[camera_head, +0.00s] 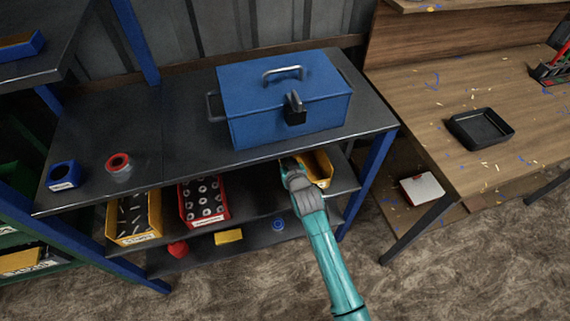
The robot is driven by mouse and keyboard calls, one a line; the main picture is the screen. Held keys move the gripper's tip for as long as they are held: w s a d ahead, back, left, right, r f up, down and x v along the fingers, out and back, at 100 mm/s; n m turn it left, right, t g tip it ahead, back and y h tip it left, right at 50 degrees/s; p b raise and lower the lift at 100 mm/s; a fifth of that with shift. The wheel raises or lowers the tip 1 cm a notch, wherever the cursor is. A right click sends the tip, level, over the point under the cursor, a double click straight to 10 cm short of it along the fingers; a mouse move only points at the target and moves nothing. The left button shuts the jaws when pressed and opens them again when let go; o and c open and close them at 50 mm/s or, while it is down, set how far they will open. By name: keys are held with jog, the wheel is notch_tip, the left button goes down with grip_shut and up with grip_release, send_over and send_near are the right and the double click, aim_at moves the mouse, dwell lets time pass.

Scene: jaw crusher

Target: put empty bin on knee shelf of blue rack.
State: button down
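The blue rack (376,160) has blue posts and dark shelves. A yellow bin (322,170) is at the right end of its middle shelf (250,203), partly under the top shelf. No contents show in the part of this bin that I see. My gripper (289,165) is at the bin's left side, close to or touching it. Its fingertips are small and partly hidden, so I cannot tell whether they are shut on the bin. To the left on the same shelf are a red bin (204,221) and a yellow bin (133,240), both holding parts.
A blue toolbox (285,108), a blue cup-like part (64,176) and a red-topped part (118,167) stand on the top shelf. Small items lie on the bottom shelf. A wooden bench (430,105) with a black tray (481,129) is to the right.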

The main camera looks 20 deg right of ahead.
jog(key=shift+f, duration=1.7)
jog(key=c, duration=1.3)
grip_release()
jog(key=v, duration=1.2)
